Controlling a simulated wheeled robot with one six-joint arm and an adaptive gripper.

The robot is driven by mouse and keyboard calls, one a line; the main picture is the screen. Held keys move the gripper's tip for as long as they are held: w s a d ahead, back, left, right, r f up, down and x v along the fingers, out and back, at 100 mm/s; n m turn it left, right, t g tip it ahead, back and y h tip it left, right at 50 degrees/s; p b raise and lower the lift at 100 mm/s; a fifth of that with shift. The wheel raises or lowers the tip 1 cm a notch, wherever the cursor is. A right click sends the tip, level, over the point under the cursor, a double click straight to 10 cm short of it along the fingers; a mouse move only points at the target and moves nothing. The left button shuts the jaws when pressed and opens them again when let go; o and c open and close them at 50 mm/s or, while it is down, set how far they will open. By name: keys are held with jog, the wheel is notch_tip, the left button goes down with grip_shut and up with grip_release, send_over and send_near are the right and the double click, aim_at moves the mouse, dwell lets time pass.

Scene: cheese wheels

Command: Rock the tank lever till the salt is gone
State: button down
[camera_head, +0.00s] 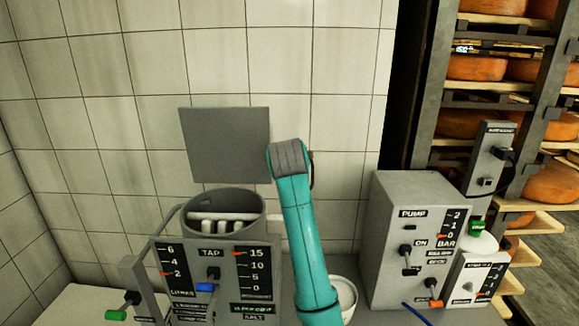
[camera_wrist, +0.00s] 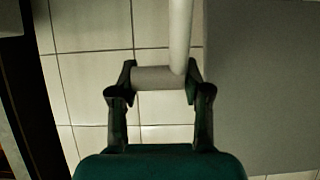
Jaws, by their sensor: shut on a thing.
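The grey tank (camera_head: 158,250) stands at the lower middle of the head view, with a round open top and pale paddle bars (camera_head: 208,227) inside. Its front has a blue-handled tap (camera_head: 205,287), a left scale with its orange pointer near 2, a right scale with its pointer near 15, and a green label above the word SALT. In the wrist view my gripper (camera_wrist: 160,82) is shut on a pale cylindrical handle (camera_wrist: 155,77) at the end of a pale rod (camera_wrist: 181,30), seemingly the tank lever. My arm hides the gripper in the head view.
A grey pump box (camera_head: 385,235) with switches stands right of my arm. A white round vessel (camera_head: 343,292) sits partly behind the arm. A green-handled valve (camera_head: 117,314) is at lower left. Shelves of cheese wheels (camera_head: 475,68) stand at the right. A grey plate (camera_head: 225,145) is before the tiled wall.

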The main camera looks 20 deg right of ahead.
jog(key=c, duration=0.6)
grip_release()
jog(key=shift+w+d, duration=0.1)
jog(key=shift+d, duration=0.3)
jog(key=shift+o, duration=0.2)
jog(key=shift+a, duration=0.1)
jog(key=shift+s+a+r, duration=0.2)
jog(key=shift+s+a, duration=0.05)
jog(key=shift+s, duration=0.15)
jog(key=v, duration=1.1)
